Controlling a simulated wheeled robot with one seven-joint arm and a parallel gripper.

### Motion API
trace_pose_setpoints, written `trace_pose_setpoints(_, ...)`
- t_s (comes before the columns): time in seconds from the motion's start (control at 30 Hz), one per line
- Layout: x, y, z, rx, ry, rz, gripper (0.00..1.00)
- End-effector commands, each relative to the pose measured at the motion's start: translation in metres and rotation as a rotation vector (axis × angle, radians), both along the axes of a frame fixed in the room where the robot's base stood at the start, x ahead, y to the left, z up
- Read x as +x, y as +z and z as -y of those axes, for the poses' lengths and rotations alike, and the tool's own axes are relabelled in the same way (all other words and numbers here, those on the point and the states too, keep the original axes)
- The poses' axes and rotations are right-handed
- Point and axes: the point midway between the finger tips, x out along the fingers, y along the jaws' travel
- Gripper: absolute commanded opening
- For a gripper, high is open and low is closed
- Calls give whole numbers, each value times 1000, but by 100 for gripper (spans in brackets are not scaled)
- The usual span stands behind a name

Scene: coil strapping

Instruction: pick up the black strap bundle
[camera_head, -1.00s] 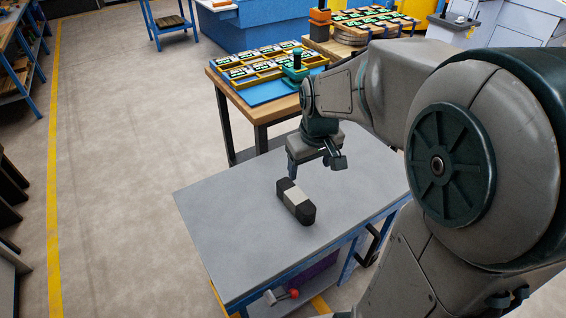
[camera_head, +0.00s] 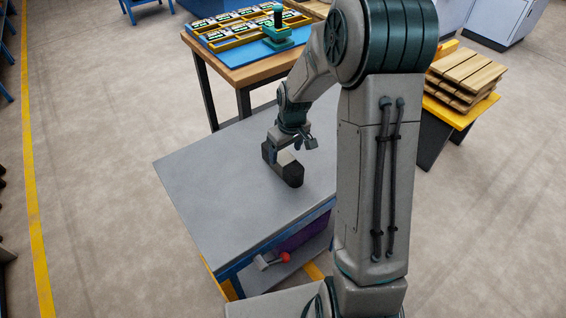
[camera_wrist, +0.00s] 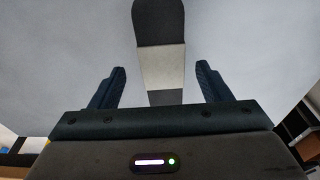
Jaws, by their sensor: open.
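The black strap bundle (camera_head: 291,174) lies on the grey table top (camera_head: 215,190) in the head view, a dark block with a pale grey band around its middle. In the wrist view the bundle (camera_wrist: 160,40) runs up the picture, its pale band between and just beyond the fingertips. My gripper (camera_head: 283,148) is over the bundle in the head view and partly hides it. In the wrist view my gripper (camera_wrist: 161,75) is open, with a finger on each side of the bundle and a visible gap to both. Its exact height above the table cannot be told.
A wooden bench (camera_head: 240,70) with yellow trays and a green tool stands behind the table. Stacked wooden slats (camera_head: 466,80) are at the right. A red-knobbed item (camera_head: 285,257) sits below the table top. The table's left part is clear.

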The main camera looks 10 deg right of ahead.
Motion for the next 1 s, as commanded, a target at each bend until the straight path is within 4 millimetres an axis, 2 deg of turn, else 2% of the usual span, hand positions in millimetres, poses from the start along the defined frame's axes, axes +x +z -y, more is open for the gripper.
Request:
trace_pose_setpoints(0.23, 3, -17, -3, -1, 2, -2, 71)
trace_pose_setpoints(0.53, 12, -53, -9, 1, 0, -1, 71)
trace_pose_setpoints(0.87, 13, -58, -9, -1, 0, 1, 71)
trace_pose_setpoints(1.0, 13, -58, -9, -1, 0, 0, 32)
